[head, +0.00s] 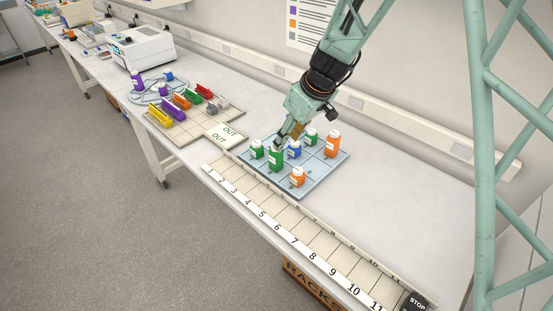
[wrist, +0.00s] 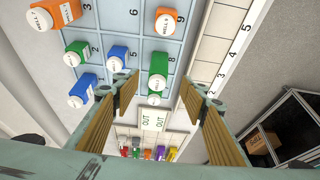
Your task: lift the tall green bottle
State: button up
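The tall green bottle (head: 276,159) stands upright on the blue gridded tray (head: 318,178), with a white cap. I cannot tell whether a finger touches the bottle. A shorter green bottle (head: 257,150) stands close on its left, and another green bottle (head: 311,137) stands farther back.
A blue bottle (head: 294,149), a tall orange bottle (head: 332,145) and a small orange bottle (head: 297,178) share the tray. A numbered strip (head: 290,229) runs along the front. An OUT card (head: 226,136) and colored racks (head: 182,101) lie left. The bench right of the tray is clear.

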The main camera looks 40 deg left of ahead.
aim_at(276, 158)
jog(key=shift+a+f, duration=0.1)
jog(key=shift+f, duration=0.05)
dwell(0.3)
jog(key=shift+x, duration=4.15)
jog(key=shift+f, duration=0.2)
jog(key=shift+w+x, duration=0.1)
jog(key=shift+x, duration=1.1)
jog(key=shift+w+x, duration=0.15)
jog(key=shift+x, duration=1.1)
jog(key=c, duration=0.9)
jog(key=shift+c, duration=0.2)
jog(key=shift+r, duration=0.1)
